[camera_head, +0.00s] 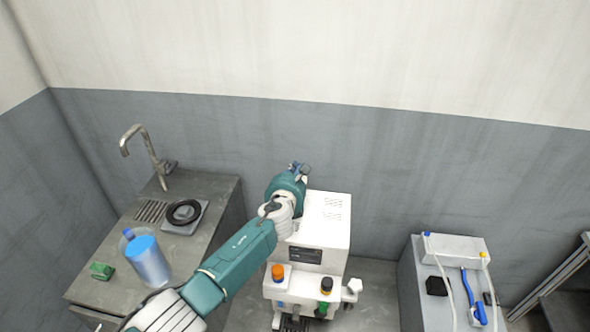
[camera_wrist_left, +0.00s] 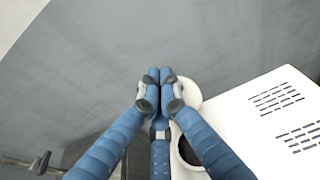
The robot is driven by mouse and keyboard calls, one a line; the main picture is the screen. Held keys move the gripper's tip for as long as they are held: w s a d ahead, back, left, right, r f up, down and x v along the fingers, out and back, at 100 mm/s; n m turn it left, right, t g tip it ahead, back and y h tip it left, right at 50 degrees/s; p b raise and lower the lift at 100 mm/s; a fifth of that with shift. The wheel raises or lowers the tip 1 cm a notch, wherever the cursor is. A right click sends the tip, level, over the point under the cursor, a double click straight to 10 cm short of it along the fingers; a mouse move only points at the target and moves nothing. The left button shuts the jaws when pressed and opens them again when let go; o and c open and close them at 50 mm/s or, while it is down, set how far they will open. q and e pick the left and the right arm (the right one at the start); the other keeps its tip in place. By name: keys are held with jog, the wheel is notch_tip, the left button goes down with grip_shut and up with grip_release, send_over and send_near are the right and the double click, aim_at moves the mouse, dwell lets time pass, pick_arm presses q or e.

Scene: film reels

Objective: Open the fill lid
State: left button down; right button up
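The white machine (camera_head: 325,218) stands at the centre of the head view, with an orange knob and a black knob on its front. In the left wrist view its vented white top (camera_wrist_left: 265,120) is at the right. Beside it is a round white fill opening (camera_wrist_left: 187,160) with a dark inside, partly hidden by my fingers. A white rounded piece, apparently the fill lid (camera_wrist_left: 189,93), shows behind my fingers, raised off the opening. My left gripper (camera_wrist_left: 160,76) has its blue fingertips together in front of it; I see nothing between them. My right gripper is out of view.
At right, a grey cabinet (camera_head: 410,290) holds a white box with hoses (camera_head: 458,248). The wall is close behind.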

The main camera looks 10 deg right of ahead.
pick_arm(q)
jog(key=shift+s+a, duration=0.1)
jog(key=v, duration=1.1)
jog(key=shift+s, duration=0.4)
